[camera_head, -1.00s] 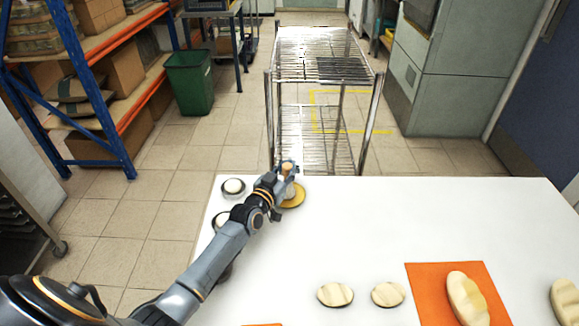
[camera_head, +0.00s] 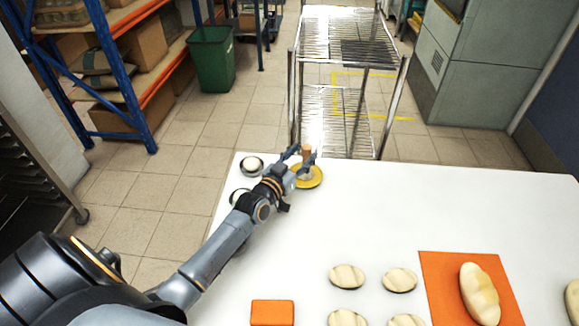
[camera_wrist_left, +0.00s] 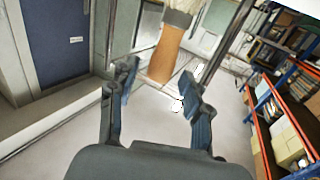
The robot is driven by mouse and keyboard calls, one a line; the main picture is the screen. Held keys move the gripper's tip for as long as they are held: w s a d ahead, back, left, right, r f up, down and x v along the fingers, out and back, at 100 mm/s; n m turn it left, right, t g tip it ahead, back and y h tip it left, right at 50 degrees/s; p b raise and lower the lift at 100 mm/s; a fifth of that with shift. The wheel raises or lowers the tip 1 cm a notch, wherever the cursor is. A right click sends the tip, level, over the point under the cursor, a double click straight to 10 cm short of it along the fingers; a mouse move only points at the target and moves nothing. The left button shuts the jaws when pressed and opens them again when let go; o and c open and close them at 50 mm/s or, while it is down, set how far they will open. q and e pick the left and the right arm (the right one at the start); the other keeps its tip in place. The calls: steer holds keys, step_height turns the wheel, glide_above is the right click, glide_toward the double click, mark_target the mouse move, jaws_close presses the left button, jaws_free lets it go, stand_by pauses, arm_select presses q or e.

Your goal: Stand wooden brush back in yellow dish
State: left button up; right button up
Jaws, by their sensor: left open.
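The wooden brush (camera_head: 306,153) stands about upright with its handle up, at the yellow dish (camera_head: 315,182) near the table's far left edge. Its pale lower part is partly hidden by my gripper, so I cannot tell exactly how it rests in the dish. My left gripper (camera_head: 302,157) is open, with its fingers on either side of the handle. In the left wrist view the brush handle (camera_wrist_left: 165,56) shows between the spread fingers (camera_wrist_left: 160,88), with gaps beside it. A grey band and pale bristles show at the top. The dish is not visible there. My right gripper is not in view.
The white table (camera_head: 390,215) has clear space right of the dish. Small dark dishes with pale contents (camera_head: 251,166) stand left of it. Pale oval pieces (camera_head: 347,276), an orange block (camera_head: 272,312) and an orange mat (camera_head: 440,290) lie nearer. A wire rack (camera_head: 350,50) stands beyond the table.

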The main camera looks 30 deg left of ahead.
arm_select(q)
steer(key=s, duration=0.7)
steer(key=shift+s, duration=0.4)
